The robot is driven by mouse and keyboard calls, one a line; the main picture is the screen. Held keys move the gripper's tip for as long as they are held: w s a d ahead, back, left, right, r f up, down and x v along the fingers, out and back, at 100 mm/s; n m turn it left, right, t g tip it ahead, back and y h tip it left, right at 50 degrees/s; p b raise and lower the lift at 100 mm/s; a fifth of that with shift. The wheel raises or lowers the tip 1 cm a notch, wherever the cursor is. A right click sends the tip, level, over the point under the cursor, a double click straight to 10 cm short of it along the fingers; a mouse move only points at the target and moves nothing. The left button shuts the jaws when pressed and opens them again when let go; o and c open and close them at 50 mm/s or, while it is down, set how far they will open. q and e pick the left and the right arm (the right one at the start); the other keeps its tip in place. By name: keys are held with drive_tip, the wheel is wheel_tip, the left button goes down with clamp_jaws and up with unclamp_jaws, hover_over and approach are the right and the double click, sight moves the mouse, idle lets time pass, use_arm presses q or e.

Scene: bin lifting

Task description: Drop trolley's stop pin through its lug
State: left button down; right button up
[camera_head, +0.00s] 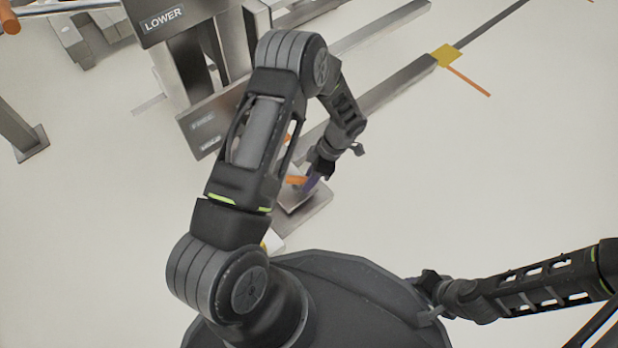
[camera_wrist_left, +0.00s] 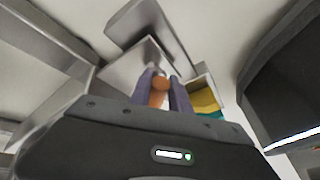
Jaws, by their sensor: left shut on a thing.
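My left gripper (camera_head: 314,182) is low in front of the steel frame, with its purple fingers closed on an orange-ended pin (camera_head: 296,181). In the left wrist view the pin (camera_wrist_left: 159,92) sits between the fingertips (camera_wrist_left: 163,90), above a grey steel plate (camera_wrist_left: 125,72). The plate is part of the trolley's metalwork, which also shows in the head view (camera_head: 312,212). I cannot make out the lug's hole or whether the pin's lower end is in it. My right gripper (camera_head: 432,298) is beside my base; its finger gap is unclear.
A post with a "LOWER" sign (camera_head: 163,20) stands at the upper left, with a second dark sign (camera_head: 203,128) below. Steel rails (camera_head: 395,85) run up to the right to a yellow block (camera_head: 446,55) with an orange rod (camera_head: 470,81). Pale floor at right is clear.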

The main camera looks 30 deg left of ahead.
use_arm(q)
drive_tip(key=shift+f, duration=0.65)
drive_tip(key=c, duration=1.1)
unclamp_jaws()
drive_tip(key=shift+c, duration=0.2)
drive_tip(key=shift+r, duration=0.15)
drive_tip(key=shift+r+p, duration=1.15)
drive_tip(key=shift+r, duration=0.5)
drive_tip(key=shift+d, duration=0.1)
drive_tip(key=s+d, duration=0.2)
drive_tip(key=d, duration=0.5)
drive_tip(key=s+d, duration=0.2)
drive_tip(key=d, duration=0.6)
drive_tip(key=shift+s, duration=0.3)
